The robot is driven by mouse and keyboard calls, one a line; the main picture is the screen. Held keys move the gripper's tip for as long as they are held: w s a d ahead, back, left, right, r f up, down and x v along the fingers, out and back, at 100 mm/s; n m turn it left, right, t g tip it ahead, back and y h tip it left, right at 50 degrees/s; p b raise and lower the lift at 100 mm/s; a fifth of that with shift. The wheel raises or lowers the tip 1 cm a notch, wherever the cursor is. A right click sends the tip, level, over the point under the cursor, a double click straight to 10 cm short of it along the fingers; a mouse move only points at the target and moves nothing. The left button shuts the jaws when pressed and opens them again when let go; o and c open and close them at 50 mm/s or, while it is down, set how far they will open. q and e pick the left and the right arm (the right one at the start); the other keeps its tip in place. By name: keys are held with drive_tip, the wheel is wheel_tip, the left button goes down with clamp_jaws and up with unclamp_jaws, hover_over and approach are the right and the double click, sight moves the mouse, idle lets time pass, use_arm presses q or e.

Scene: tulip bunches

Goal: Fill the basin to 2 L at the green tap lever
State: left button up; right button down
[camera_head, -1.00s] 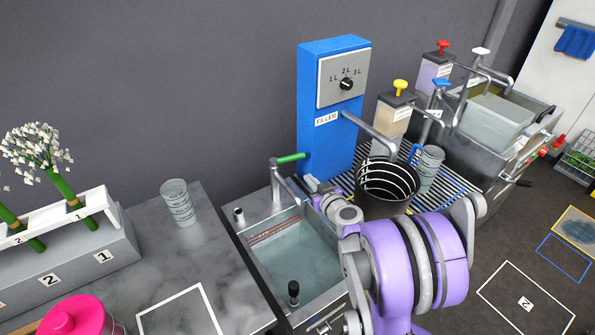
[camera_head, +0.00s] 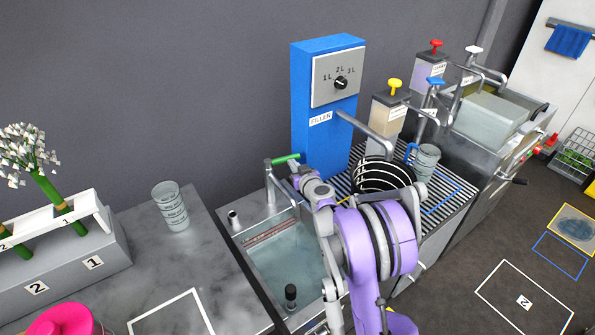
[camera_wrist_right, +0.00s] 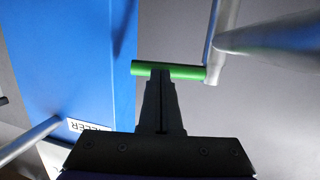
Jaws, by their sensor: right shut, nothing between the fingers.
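The green tap lever (camera_head: 286,158) sits on top of the grey tap (camera_head: 270,182) at the back of the basin (camera_head: 243,262). The basin seems to hold clear water. A reddish marked strip (camera_head: 270,233) runs along its back wall, but its marks are too small to read. My right gripper (camera_wrist_right: 158,76) is shut and empty, with its fingertips at the green lever (camera_wrist_right: 180,72) in the right wrist view. They overlap the lever there; I cannot tell whether they touch it. In the head view my right wrist partly hides the area beside the lever. My left gripper is not in view.
The blue filler (camera_head: 318,150) with a dial stands just right of the lever. A clear measuring cup (camera_head: 171,208) stands on the left counter. Pumps (camera_head: 388,118) stand further right.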

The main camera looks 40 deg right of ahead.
drive_tip(key=shift+w, duration=0.2)
drive_tip(key=y+p, duration=0.1)
drive_tip(key=w+d+n+p, duration=0.1)
drive_tip(key=shift+w+d+t+y+p, duration=0.2)
drive_tip(key=shift+w+t+y+p, duration=0.1)
drive_tip(key=shift+y, duration=0.1)
drive_tip(key=shift+s, duration=0.15)
